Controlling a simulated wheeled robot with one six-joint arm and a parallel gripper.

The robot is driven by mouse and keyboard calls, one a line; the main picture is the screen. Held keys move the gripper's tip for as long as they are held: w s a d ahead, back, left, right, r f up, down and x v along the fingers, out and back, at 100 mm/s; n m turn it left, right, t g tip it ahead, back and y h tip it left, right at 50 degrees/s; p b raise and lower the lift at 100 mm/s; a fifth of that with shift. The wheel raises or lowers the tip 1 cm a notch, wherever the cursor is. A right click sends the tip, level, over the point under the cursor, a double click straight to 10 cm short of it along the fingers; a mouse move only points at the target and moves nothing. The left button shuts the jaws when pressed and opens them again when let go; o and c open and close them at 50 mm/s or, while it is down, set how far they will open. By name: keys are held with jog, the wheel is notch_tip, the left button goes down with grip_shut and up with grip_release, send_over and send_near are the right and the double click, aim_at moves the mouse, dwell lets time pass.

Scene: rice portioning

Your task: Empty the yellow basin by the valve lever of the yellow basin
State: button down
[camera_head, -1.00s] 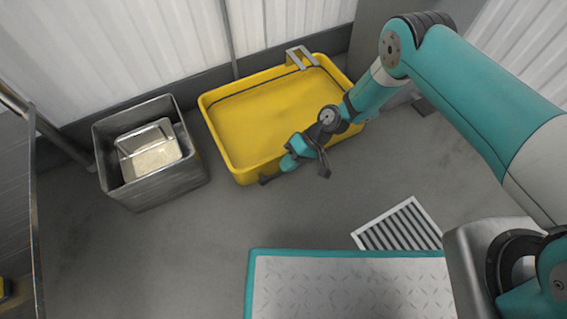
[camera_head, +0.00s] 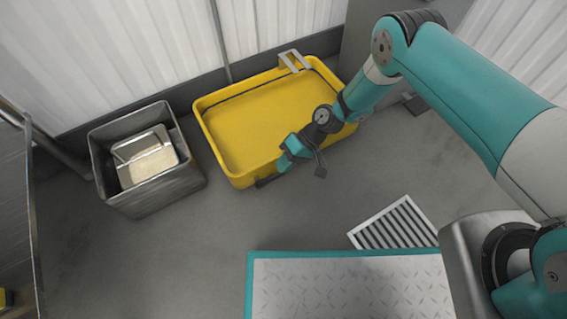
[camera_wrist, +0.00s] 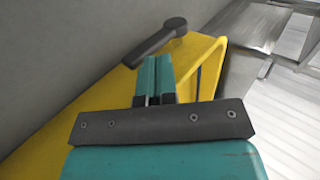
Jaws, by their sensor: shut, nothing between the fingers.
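The yellow basin (camera_head: 222,160) stands on the floor by the back wall; I cannot tell whether liquid is in it. The dark valve lever (camera_head: 265,182) shows low at its near side, partly behind my gripper. In the wrist view the lever (camera_wrist: 160,38) lies slantwise along the outer side of the basin (camera_wrist: 95,100), with its round end to the upper right. My gripper (camera_head: 284,163) is at the basin's near edge, close to the lever. In the wrist view my gripper (camera_wrist: 155,62) is shut and empty, its tips just short of the lever; contact is unclear.
A grey bracket (camera_head: 294,60) sits on the basin's far rim. A metal bin (camera_head: 150,200) holding a pan (camera_head: 172,138) stands to the left. A floor grate (camera_head: 395,225) and a teal-edged platform (camera_head: 340,285) are in front. Grey floor between them is clear.

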notch_tip(320, 180, up, 3)
jog(key=shift+r+p, duration=0.1)
jog(key=shift+p, duration=0.65)
jog(key=w+d+r+p, duration=0.3)
jog(key=w+d, duration=0.1)
jog(key=d, duration=0.4)
jog(key=shift+w, duration=0.3)
notch_tip(320, 180, up, 36)
jog(key=n+t+h+p, duration=0.1)
jog(key=t+h+p, duration=0.1)
jog(key=p, duration=0.4)
jog(key=s+d+r+t+h+p, duration=0.1)
jog(key=s+d+r+p, duration=0.15)
jog(key=s+r, duration=0.8)
jog(key=s+d+r+t+h+p, duration=0.15)
jog(key=s+d+r, duration=0.25)
jog(key=s+r, duration=0.6)
notch_tip(320, 180, up, 36)
jog(key=p, duration=3.8)
jog(key=shift+s+r, duration=0.25)
jog(key=shift+s, duration=0.15)
